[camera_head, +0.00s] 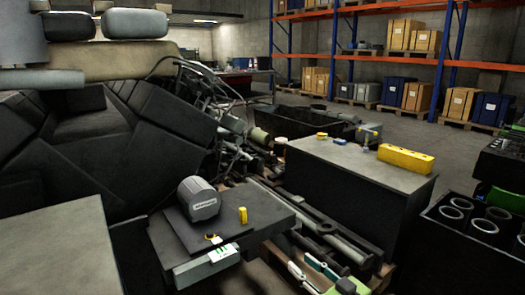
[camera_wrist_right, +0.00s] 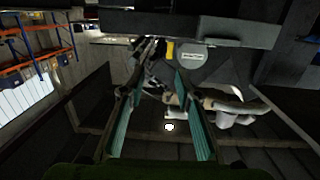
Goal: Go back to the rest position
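My right gripper (camera_head: 301,264) shows at the bottom of the head view, low in front of the dark stand. Its green-and-white fingers stand apart. In the right wrist view the two teal fingers (camera_wrist_right: 154,82) are also spread, with nothing visibly clamped between them. A grey rounded part with lettering (camera_head: 199,199) sits on the dark stand top (camera_head: 265,211), beside a small yellow block (camera_head: 243,215). The grey part also shows past the fingertips in the wrist view (camera_wrist_right: 192,57). My left gripper is in neither view.
A grey-topped block (camera_head: 345,160) carries a yellow box (camera_head: 405,159). A dark holder with several round openings (camera_head: 465,235) stands at the right. Long metal parts (camera_head: 325,228) lie between stand and block. A grey tabletop (camera_head: 55,250) fills the lower left. Floor is open toward the racks.

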